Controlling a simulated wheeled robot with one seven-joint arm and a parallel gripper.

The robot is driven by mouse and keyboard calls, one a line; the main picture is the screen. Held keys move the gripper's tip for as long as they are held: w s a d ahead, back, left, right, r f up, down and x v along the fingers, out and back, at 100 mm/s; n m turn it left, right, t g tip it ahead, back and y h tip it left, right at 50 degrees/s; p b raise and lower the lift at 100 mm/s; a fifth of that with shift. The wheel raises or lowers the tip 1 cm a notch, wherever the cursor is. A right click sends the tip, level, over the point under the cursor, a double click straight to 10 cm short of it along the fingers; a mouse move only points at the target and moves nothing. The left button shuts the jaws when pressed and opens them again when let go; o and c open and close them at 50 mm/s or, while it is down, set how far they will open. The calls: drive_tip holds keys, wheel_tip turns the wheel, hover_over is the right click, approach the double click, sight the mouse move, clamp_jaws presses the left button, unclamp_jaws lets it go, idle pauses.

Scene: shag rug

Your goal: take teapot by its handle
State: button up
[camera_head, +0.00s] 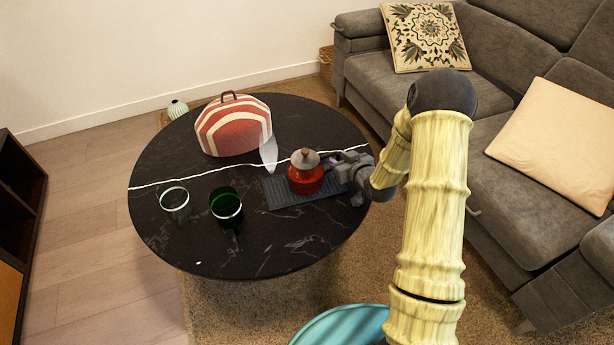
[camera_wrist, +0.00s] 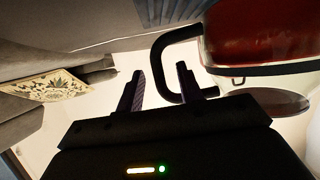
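The red teapot (camera_head: 305,180) with a grey lid and wooden-looking knob stands upright on a dark ribbed mat (camera_head: 283,199) on the round black table. In the wrist view its red body (camera_wrist: 260,35) fills the upper right, with the black loop handle (camera_wrist: 158,65) reaching left from it. My gripper (camera_head: 338,166) is just right of the teapot, on its handle side. In the wrist view my gripper (camera_wrist: 161,85) has its two fingers apart, with the handle's outer bar showing between them. I see no finger clearly pressing on it.
A clear glass (camera_head: 174,200) and a green glass (camera_head: 226,205) stand on the table (camera_head: 270,252) left of the mat. A red-and-white striped cosy (camera_head: 233,126) stands behind. A pale pointed thing (camera_head: 269,152) is near the teapot. A grey sofa (camera_head: 480,110) is at right.

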drive_tip(key=shift+w+a+f, duration=0.15)
drive_tip(key=shift+w, duration=0.25)
clamp_jaws()
idle(1.4)
